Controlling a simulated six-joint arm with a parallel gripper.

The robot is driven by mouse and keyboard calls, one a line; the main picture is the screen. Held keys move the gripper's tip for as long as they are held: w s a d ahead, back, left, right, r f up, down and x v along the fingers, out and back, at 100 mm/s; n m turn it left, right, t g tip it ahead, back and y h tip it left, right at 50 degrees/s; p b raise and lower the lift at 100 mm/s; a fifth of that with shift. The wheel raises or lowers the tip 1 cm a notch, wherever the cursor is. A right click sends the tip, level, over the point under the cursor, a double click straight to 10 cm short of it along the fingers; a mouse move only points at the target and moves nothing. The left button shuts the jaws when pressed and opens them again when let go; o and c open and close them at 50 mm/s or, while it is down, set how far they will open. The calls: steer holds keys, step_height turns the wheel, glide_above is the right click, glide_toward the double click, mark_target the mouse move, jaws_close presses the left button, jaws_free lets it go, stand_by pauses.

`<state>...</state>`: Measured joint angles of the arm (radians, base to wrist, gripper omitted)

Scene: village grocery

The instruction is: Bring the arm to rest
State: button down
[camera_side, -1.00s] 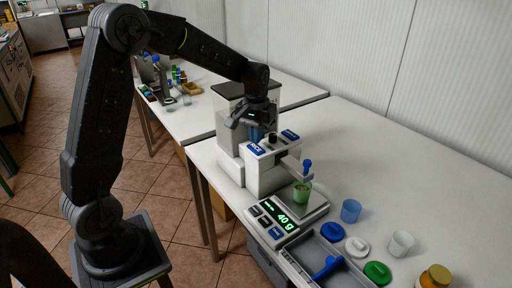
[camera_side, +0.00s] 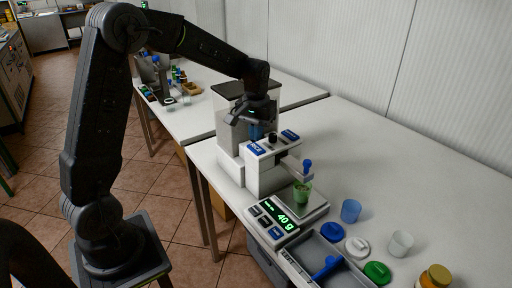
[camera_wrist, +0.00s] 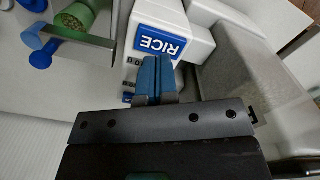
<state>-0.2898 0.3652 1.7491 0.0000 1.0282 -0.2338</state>
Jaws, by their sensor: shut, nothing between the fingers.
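My gripper (camera_side: 256,132) hangs over the white dispenser with blue RICE labels (camera_side: 268,165), just behind its front part. In the wrist view my gripper's blue fingers (camera_wrist: 154,77) are together with nothing between them, in front of the RICE label (camera_wrist: 158,42). I cannot tell whether the fingertips touch the dispenser. A green cup (camera_side: 302,192) with some contents stands on the scale (camera_side: 283,222), below the dispenser's spout. The scale's display reads 40 g.
A grey tray (camera_side: 318,257) holds a blue scoop. Blue and clear cups (camera_side: 351,210), several coloured lids (camera_side: 357,247) and an orange jar (camera_side: 434,277) stand to the right. The white table is bare toward the wall. Another table (camera_side: 195,118) with goods stands behind.

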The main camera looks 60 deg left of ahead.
steer(key=shift+r, duration=1.95)
steer(key=shift+s+d+r, duration=0.1)
steer(key=shift+r, duration=0.15)
steer(key=s+d+r+m+t, duration=0.2)
steer(key=s+d, duration=0.4)
steer(key=s, duration=0.5)
steer(key=s+d+r+m+t, duration=0.3)
steer(key=s+d, duration=0.3)
steer(key=s, duration=0.5)
steer(key=shift+d+r+m+t, duration=0.15)
steer(key=shift+m+t, duration=0.15)
steer(key=shift+m, duration=0.2)
